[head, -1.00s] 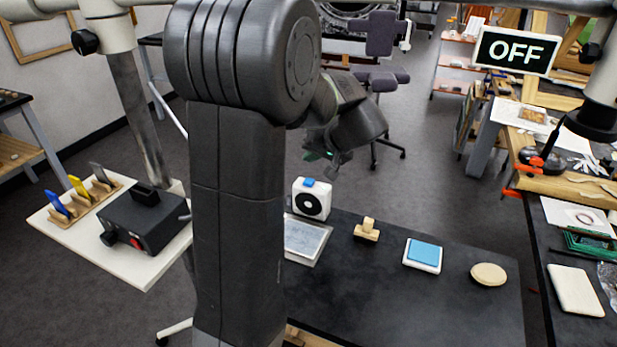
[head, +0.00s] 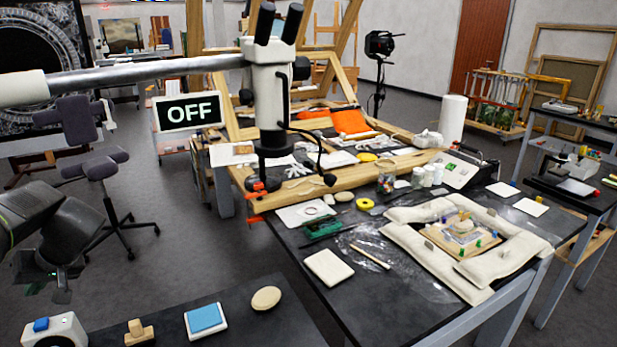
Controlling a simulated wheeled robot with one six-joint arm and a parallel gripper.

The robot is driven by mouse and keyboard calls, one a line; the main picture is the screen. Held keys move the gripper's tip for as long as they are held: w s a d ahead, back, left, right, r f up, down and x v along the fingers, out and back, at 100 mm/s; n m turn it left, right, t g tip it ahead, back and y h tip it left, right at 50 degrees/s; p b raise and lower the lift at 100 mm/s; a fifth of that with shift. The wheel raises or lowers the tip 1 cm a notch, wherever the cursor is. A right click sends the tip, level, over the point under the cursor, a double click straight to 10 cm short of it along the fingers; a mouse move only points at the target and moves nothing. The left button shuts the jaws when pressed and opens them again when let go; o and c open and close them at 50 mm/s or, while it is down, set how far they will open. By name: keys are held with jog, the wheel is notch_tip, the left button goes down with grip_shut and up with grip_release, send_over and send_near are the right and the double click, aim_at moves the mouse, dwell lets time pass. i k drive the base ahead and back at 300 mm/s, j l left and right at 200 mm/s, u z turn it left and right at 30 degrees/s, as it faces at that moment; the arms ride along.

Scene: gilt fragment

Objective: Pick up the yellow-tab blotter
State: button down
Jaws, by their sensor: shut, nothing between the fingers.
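A small white blotter with what looks like a yellow tab (head: 531,207) lies flat at the right end of the long dark worktable. A similar white blotter with a blue tab (head: 502,189) lies just behind and left of it. My gripper (head: 61,290) is at the far left of the head view, pointing down, shut and empty. It is far from both blotters, with the near bench and most of the worktable between them.
Beige padded cushions (head: 412,254) around a small gilt fragment (head: 463,232) lie in front of the blotters. A microscope (head: 272,100) stands left of them, with an OFF sign (head: 188,112). The near bench holds a blue pad (head: 205,318). Open floor (head: 190,250) lies left of the worktable.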

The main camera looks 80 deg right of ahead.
aim_at(535, 210)
jog(key=z, duration=4.05)
